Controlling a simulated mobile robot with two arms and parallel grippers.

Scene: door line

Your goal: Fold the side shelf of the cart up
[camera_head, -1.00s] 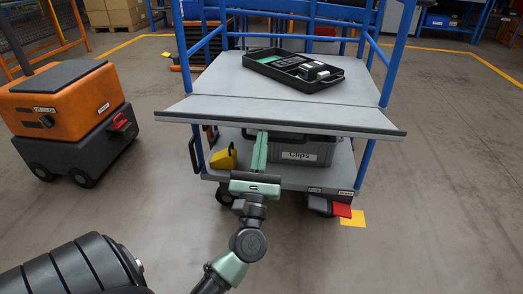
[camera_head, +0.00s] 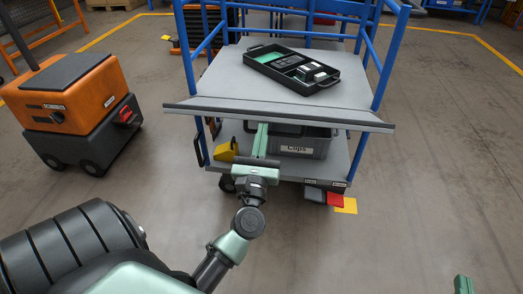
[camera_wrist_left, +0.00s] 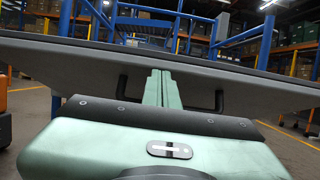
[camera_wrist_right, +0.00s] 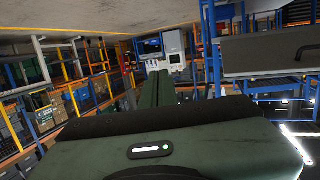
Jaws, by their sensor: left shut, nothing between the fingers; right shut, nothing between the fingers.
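The cart (camera_head: 357,167) has blue posts, a grey deck and a lower shelf. Its side shelf (camera_head: 280,114) is a grey flap along the near edge of the deck, sticking out toward me; its exact tilt is hard to tell. My left gripper (camera_head: 262,130) is shut and empty, its fingers pointing in under the flap. In the left wrist view, the fingers (camera_wrist_left: 162,85) stand in front of the flap's grey underside (camera_wrist_left: 60,65); contact cannot be told. My right gripper (camera_head: 462,285) is shut and empty at the lower right, away from the cart; its fingers show in the right wrist view (camera_wrist_right: 158,88).
A black tray (camera_head: 262,52) with items lies on the deck. A grey bin labelled Cups (camera_head: 315,149) and a yellow object (camera_head: 225,151) are on the lower shelf. A red pedal (camera_head: 335,199) is below. An orange machine (camera_head: 62,95) stands left. Floor right is open.

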